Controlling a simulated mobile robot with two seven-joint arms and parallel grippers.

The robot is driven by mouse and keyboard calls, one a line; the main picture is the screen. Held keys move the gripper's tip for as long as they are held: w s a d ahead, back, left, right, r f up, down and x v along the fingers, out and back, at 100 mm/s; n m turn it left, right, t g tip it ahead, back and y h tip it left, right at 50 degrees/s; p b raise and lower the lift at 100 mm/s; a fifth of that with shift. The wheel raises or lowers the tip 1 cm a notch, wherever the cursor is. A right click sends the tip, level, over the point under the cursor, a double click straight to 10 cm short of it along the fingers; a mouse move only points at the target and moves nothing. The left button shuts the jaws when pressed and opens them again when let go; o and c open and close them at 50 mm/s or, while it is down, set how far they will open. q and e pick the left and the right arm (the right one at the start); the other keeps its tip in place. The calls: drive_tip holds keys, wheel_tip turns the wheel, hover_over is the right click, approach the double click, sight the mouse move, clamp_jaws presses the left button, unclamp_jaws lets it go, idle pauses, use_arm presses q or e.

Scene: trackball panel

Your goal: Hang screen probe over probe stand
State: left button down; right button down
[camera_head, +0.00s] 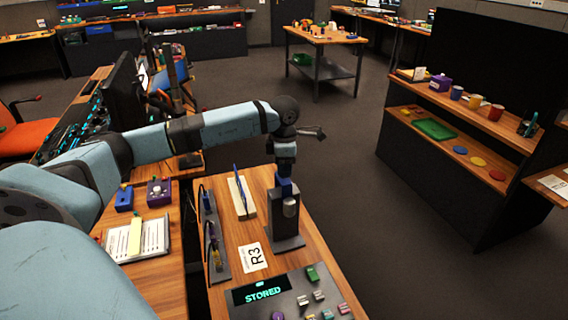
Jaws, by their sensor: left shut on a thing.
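My left arm reaches in from the left, and its gripper (285,188) points down over the narrow wooden table. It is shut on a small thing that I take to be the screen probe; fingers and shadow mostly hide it. Directly below is a dark upright stand (289,228) with a pale metal cylinder on its front and a flat base. I cannot tell whether the held thing touches the stand. Two dark holders, one with a blue item (208,203) and one with a yellow item (214,236), stand along the table's left edge. My right gripper is not in view.
A white slotted block with a blue plate (241,195) stands left of the stand. An R3 card (253,257) lies in front. A control panel (290,300) reading STORED is at the near end. Free floor lies right, before a shelf unit (450,150).

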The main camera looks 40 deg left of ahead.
use_arm(q)
drive_tip(key=shift+f+b, duration=1)
drive_tip(key=shift+f, duration=0.95)
drive_tip(key=c, duration=0.8)
unclamp_jaws()
drive_tip(key=shift+o, duration=0.2)
wheel_tip(320, 180, up, 14)
drive_tip(key=shift+f, duration=0.1)
